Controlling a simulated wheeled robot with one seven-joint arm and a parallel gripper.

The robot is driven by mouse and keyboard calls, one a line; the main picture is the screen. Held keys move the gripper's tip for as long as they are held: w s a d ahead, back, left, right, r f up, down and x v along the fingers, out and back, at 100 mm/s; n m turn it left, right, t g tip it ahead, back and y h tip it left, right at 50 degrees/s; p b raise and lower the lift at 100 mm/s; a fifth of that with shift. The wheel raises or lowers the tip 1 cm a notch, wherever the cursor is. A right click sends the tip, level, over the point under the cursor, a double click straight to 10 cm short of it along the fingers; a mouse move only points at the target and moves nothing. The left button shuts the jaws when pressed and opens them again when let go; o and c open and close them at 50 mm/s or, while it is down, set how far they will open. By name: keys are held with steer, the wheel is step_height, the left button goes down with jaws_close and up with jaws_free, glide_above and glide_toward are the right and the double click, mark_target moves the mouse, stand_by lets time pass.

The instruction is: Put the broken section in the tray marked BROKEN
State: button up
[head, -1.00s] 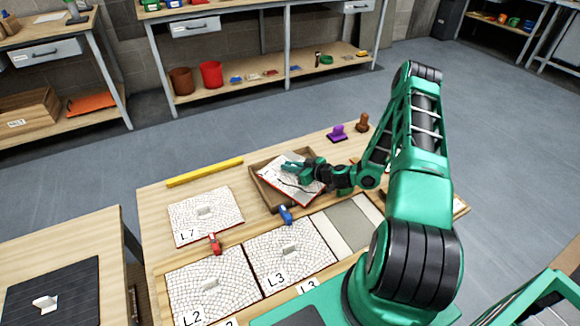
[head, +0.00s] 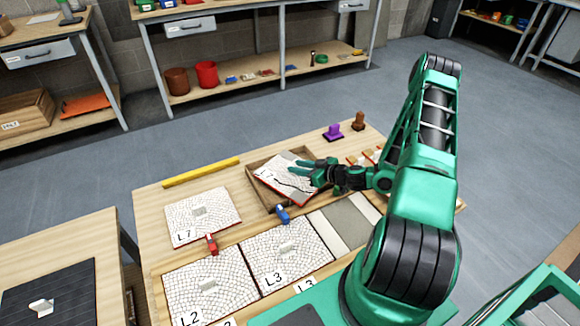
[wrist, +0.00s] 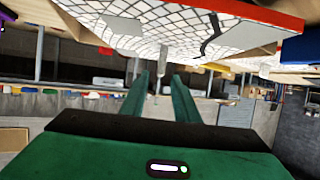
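The broken section (head: 277,181) is a white mosaic panel with a dark crack and a red edge. It lies slanted in the wooden tray (head: 262,201), with a corner over the front wall. Any marking on the tray cannot be read. My gripper (head: 297,168) is over the section's right part, fingers pointing left. In the wrist view its two fingers (wrist: 161,76) stand apart with a gap between them.
Mosaic panels L7 (head: 190,230), L2 (head: 235,290) and L3 (head: 262,258) lie left and in front. A red clamp (head: 211,243) and a blue clamp (head: 283,213) stand near them. A yellow bar (head: 200,172) and a purple stamp (head: 333,132) lie behind.

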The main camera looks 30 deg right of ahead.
steer(key=v, duration=0.5)
steer(key=s+a+r+n+g, duration=0.2)
steer(key=s+a+r+g, duration=0.3)
steer(key=s+r+g, duration=0.4)
steer(key=s+d+r+m+g+h, duration=0.2)
steer(key=s+r+m, duration=1)
steer(key=s+r, duration=1)
steer(key=s+g+h, duration=0.1)
steer(key=s+h, duration=0.1)
steer(key=s, duration=0.1)
steer(key=shift+s+d+m+g+h, duration=0.2)
steer(key=shift+m+g+h, duration=0.2)
steer(key=shift+r, duration=0.1)
steer(key=shift+w+f, duration=0.25)
steer(key=shift+w, duration=0.4)
